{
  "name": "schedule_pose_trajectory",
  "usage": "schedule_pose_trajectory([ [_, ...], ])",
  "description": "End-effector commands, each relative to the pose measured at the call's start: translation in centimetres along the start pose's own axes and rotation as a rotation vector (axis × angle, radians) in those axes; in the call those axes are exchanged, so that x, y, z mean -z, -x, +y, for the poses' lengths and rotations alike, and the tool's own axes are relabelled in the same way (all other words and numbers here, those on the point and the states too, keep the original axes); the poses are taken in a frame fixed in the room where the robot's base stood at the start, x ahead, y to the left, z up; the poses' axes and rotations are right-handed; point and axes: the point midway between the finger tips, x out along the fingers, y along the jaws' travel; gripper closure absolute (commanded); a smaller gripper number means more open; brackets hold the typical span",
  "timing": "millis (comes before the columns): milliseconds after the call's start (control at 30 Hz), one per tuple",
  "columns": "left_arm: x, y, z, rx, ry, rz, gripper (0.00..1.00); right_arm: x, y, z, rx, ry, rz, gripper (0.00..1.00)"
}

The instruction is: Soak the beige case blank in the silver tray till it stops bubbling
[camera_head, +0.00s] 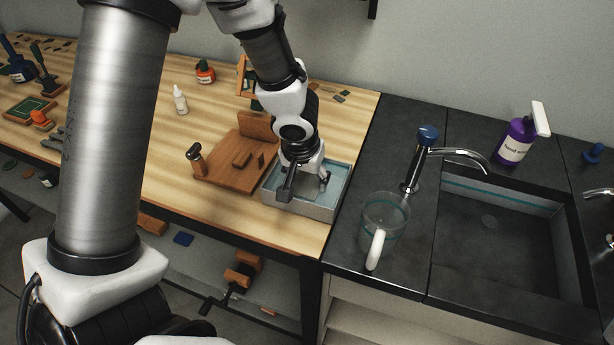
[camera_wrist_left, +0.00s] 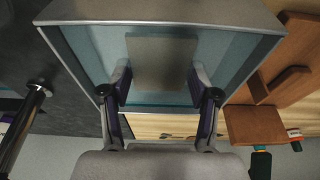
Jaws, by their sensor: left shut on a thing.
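The silver tray (camera_head: 321,211) stands at the right end of the wooden bench, with bluish liquid inside. My left gripper (camera_head: 304,186) reaches down into the tray from above. In the left wrist view, its two fingers (camera_wrist_left: 160,82) are shut on the opposite sides of a flat, grey-beige case blank (camera_wrist_left: 163,62). The blank is inside the walls of the tray (camera_wrist_left: 160,11). I cannot tell how deep the blank sits, and I make out no bubbles. In the head view the gripper partly hides the blank. My right gripper is not in view.
A wooden press stand (camera_head: 222,176) is close to the tray's left. A glass jug with a white handle (camera_head: 375,250) stands right of the tray, by the tap (camera_head: 412,172) and sink (camera_head: 500,237). A white dropper bottle (camera_head: 180,101) stands farther left.

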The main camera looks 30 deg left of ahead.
Motion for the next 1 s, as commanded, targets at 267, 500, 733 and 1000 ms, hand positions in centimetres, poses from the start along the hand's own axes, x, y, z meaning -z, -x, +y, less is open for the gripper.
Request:
schedule_pose_trajectory([
  [267, 1.0, 3.9, 0.0, -0.001, 0.000, 0.002, 0.64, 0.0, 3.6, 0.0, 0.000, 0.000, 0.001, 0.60],
  [500, 1.7, 6.5, 0.0, 0.000, -0.001, 0.001, 0.64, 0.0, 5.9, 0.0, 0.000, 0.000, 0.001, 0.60],
  [733, 1.7, 6.7, 0.0, 0.000, -0.001, 0.001, 0.64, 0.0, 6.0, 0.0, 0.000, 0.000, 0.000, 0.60],
  [1000, 1.7, 6.7, 0.0, 0.000, -0.001, 0.001, 0.64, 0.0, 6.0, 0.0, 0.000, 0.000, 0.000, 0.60],
])
